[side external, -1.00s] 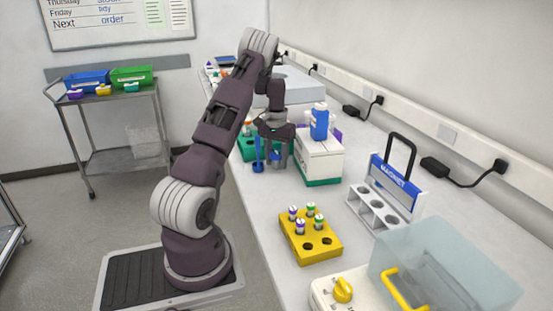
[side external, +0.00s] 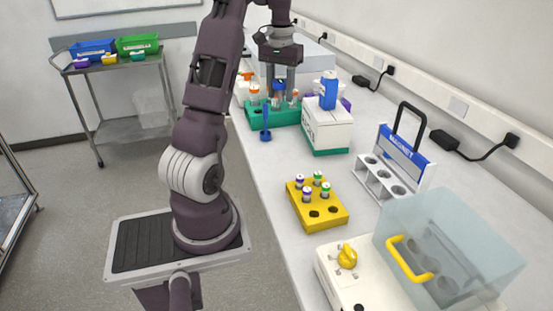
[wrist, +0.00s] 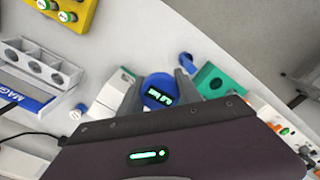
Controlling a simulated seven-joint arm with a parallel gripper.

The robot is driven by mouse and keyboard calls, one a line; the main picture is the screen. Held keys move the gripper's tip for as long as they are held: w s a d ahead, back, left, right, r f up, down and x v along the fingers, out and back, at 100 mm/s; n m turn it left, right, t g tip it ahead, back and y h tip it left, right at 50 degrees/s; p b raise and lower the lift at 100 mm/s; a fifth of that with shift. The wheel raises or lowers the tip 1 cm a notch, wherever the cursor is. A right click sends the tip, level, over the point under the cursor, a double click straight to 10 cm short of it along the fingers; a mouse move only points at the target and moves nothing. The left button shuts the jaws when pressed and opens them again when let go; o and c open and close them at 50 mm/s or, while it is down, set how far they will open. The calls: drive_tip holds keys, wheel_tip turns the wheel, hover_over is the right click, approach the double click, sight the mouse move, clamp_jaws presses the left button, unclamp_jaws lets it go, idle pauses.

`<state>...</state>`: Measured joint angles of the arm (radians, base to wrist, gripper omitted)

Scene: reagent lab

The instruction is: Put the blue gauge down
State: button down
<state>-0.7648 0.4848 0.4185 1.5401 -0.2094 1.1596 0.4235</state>
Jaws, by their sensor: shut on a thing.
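The blue gauge (wrist: 159,92) is round with a lit green display, and it sits between my fingers in the wrist view. In the side view the gauge (side external: 279,86) is a small blue shape, partly hidden by the fingers. My gripper (side external: 279,82) is shut on it, pointing down. It appears over or just in front of the green rack (side external: 289,114); the exact height cannot be told.
A blue upright tool (side external: 265,124) stands before the green rack. A yellow rack (side external: 332,217) and magnet rack (side external: 374,181) are nearer. Bare bench lies between the yellow and green racks.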

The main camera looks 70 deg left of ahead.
hover_over(276, 160)
wheel_tip(276, 160, down, 16)
drive_tip(key=shift+r, duration=0.25)
drive_tip(key=c, duration=0.8)
unclamp_jaws()
drive_tip(key=shift+f, duration=0.1)
drive_tip(key=shift+c, duration=0.2)
